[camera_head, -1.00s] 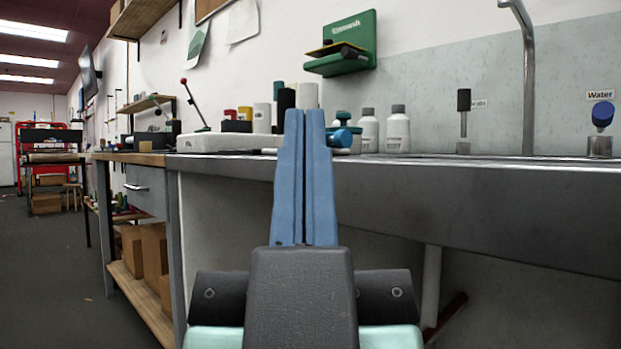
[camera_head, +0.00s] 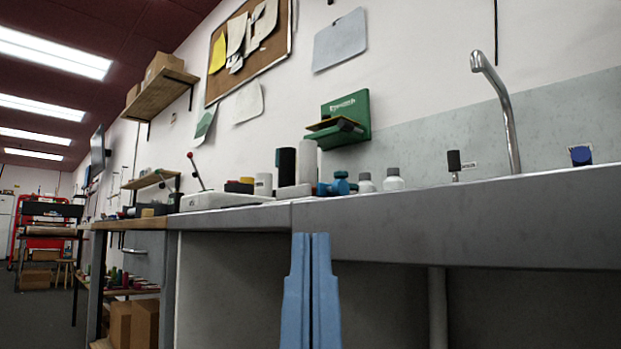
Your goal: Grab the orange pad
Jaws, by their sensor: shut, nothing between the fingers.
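My gripper (camera_head: 311,240) shows blue fingers pressed together at the bottom middle of the view, shut and empty. Its tips are in front of the grey counter's front face and below its top edge. A green wall holder (camera_head: 358,108) is up and to the right of my gripper. A thin pad with a yellow-orange edge (camera_head: 328,125) lies on it, tilted, with a dark green block partly in front of it. No other pad that is clearly orange shows. My gripper is well apart from the holder.
The grey counter (camera_head: 430,225) spans the view, its edge just above my fingertips. On it stand a black cylinder (camera_head: 286,167), a blue-green tool (camera_head: 336,186), white bottles (camera_head: 393,180) and a faucet (camera_head: 500,100). A wooden shelf (camera_head: 158,92) is on the left wall. Open floor lies at far left.

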